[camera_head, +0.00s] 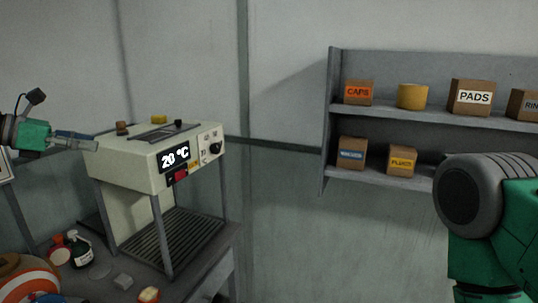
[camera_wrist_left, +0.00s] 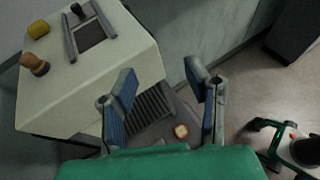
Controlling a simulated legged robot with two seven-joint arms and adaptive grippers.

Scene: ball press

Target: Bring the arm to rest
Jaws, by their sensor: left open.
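My left gripper (camera_head: 88,141) comes in from the left edge in the head view, level with the upper left side of the white press (camera_head: 130,160). In the left wrist view my left gripper (camera_wrist_left: 162,80) has its two blue-padded fingers spread wide with nothing between them. The top of the press (camera_wrist_left: 90,85) shows to the left of the fingers there. The display (camera_head: 175,158) reads 20 °C. Whether the gripper touches the press cannot be told. A grey and green part of my own arm fills the lower right of the head view; no right gripper shows.
The press stands on a dark table (camera_head: 190,270) with a slatted bed under it. A striped ball (camera_head: 28,278), a dark bottle (camera_head: 82,250) and small items lie at the lower left.

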